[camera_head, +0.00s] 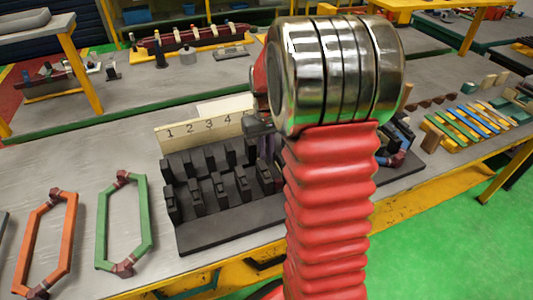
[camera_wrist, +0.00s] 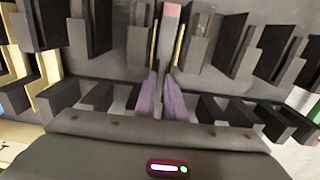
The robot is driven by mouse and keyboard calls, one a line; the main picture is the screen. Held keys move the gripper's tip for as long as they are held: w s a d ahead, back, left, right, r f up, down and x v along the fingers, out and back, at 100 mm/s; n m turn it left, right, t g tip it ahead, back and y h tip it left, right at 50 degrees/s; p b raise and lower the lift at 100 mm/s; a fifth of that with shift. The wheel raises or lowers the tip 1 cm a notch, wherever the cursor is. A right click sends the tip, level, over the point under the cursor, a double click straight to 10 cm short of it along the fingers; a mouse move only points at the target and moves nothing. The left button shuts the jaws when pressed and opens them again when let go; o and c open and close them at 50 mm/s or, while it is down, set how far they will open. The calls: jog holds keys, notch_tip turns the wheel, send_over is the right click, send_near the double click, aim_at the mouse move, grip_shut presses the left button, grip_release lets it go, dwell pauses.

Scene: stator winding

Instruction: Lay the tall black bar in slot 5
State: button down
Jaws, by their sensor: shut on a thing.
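The dark slotted block (camera_head: 232,224) stands on the grey bench in the head view, with rows of black upright posts. A pale plate (camera_head: 203,128) behind it shows the numbers 1 to 4; the number 5 is hidden behind my arm. My gripper (camera_head: 267,148) is low over the block's right part. In the wrist view my gripper's purple fingers (camera_wrist: 160,84) are close together, pointing down among the posts. They are shut on the tall black bar, of which little can be made out between them. Whether it touches the slot floor cannot be told.
Orange (camera_head: 46,240) and green (camera_head: 123,222) coil loops lie left of the block. Right of my arm lie coloured strips (camera_head: 470,118) and a row of dark rounded pieces (camera_head: 432,99). Posts stand close on both sides of my fingers. Bare bench lies between the green loop and the block.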

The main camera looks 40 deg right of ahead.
jog(key=shift+f, duration=0.3)
dwell(0.5)
jog(key=c, duration=1.7)
grip_release()
jog(key=shift+c, duration=0.2)
jog(key=shift+r, duration=0.9)
notch_tip(320, 180, up, 7)
jog(key=shift+r, duration=0.15)
jog(key=shift+r, duration=0.1)
notch_tip(320, 180, up, 14)
jog(key=shift+f, duration=0.2)
dwell(0.8)
